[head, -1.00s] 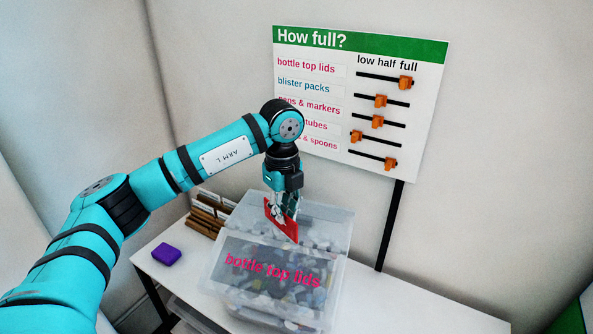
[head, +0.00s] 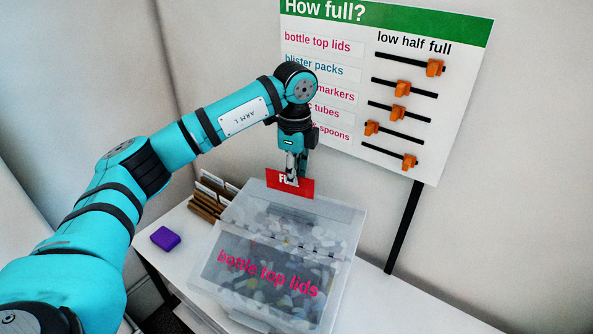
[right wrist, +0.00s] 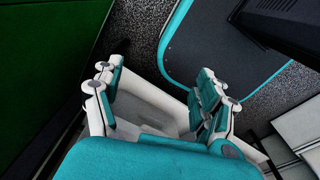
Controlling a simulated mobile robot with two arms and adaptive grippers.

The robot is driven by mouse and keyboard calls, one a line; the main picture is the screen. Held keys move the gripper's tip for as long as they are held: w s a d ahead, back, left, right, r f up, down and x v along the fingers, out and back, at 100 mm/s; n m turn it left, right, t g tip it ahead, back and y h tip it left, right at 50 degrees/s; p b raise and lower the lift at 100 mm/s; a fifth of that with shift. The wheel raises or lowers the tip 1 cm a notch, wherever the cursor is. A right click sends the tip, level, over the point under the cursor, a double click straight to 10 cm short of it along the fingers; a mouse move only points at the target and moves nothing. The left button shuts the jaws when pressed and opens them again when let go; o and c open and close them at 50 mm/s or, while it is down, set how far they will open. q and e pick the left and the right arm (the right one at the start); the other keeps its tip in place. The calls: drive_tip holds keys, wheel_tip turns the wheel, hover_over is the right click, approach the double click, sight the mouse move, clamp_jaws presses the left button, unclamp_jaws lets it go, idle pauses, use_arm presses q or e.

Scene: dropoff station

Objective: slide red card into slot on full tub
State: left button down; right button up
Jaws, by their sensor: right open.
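The red card (head: 305,189) with white letters, partly covered by the fingers, is in my left gripper (head: 292,179), which is shut on it. The card hangs upright and roughly level, facing me, near the tub's back rim; I cannot tell whether it touches the tub. The clear tub (head: 342,225) stands on the white table, marked "bottle top lids" and filled high with lids. I cannot make out a slot on it. My right gripper (right wrist: 156,78) is open and empty in the right wrist view.
A wooden rack (head: 207,205) with cards stands left of the tub. A purple block (head: 165,238) lies on the white table (head: 385,300). The "How full?" board (head: 455,95) with orange sliders stands behind. The table right of the tub is clear.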

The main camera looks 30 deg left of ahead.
sight(297, 194)
use_arm(q)
drive_tip(key=f+b, duration=0.1)
drive_tip(key=f, duration=0.2)
drive_tip(key=f+b, duration=0.1)
drive_tip(key=shift+w+f+b, duration=0.25)
drive_tip(key=shift+f+b, duration=0.1)
drive_tip(key=shift+f, duration=0.05)
drive_tip(key=shift+w+f+b, duration=0.1)
drive_tip(key=shift+f+b, duration=0.55)
drive_tip(key=shift+f, duration=0.5)
use_arm(e)
drive_tip(key=f, duration=0.1)
drive_tip(key=w+f, duration=0.1)
drive_tip(key=f, duration=0.1)
drive_tip(key=w+f, duration=0.1)
drive_tip(key=shift+f, duration=0.25)
drive_tip(key=shift+w, duration=0.4)
use_arm(q)
drive_tip(key=shift+f+b, duration=0.5)
drive_tip(key=shift+f, duration=0.25)
use_arm(e)
drive_tip(key=shift+s+f, duration=0.1)
drive_tip(key=shift+f, duration=0.3)
